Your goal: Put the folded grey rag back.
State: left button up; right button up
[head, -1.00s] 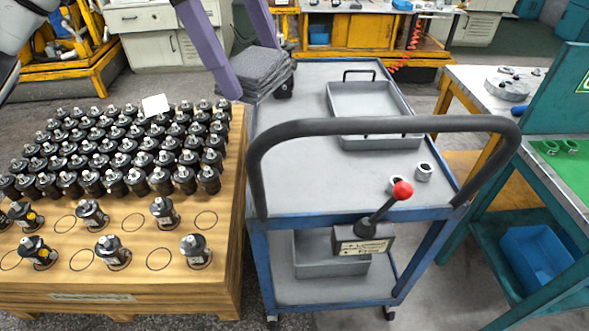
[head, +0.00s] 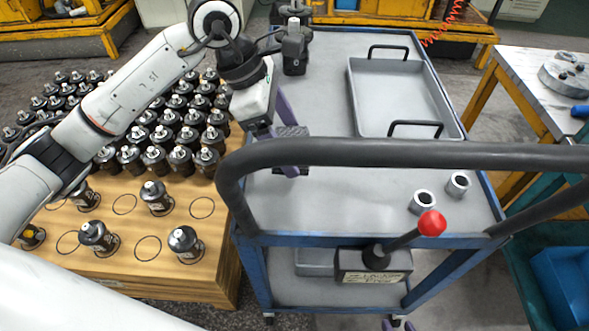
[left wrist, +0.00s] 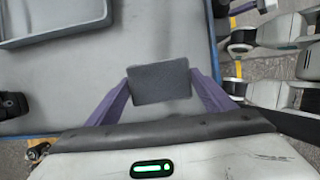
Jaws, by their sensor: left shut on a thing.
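The folded grey rag (head: 291,131) is a small dark grey pad over the near left part of the trolley top. My left gripper (head: 287,151) is shut on it, with one purple finger on each side. The left wrist view shows the rag (left wrist: 160,82) as a flat rectangle between the fingers (left wrist: 160,92), with the grey trolley top beyond. I cannot tell whether the rag touches the trolley top. Only the purple fingertips of my right gripper (head: 399,325) show, apart, at the bottom edge of the head view; nothing shows between them.
The blue-framed trolley (head: 315,205) has a black push handle (head: 400,153) in front. A grey tray (head: 455,125) and two metal rings stand on it. A black device (head: 295,50) stands at its back left. Left is a wooden pallet (head: 120,205) of black parts.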

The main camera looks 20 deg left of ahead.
pick_arm(q)
notch_tip(320, 180, down, 8)
jog(key=shift+s+f, duration=0.1)
jog(key=shift+f, duration=0.1)
dwell(0.3)
jog(key=o, duration=1)
jog(key=shift+f, duration=0.1)
jog(key=shift+o, duration=0.2)
jog(key=v, duration=1.2)
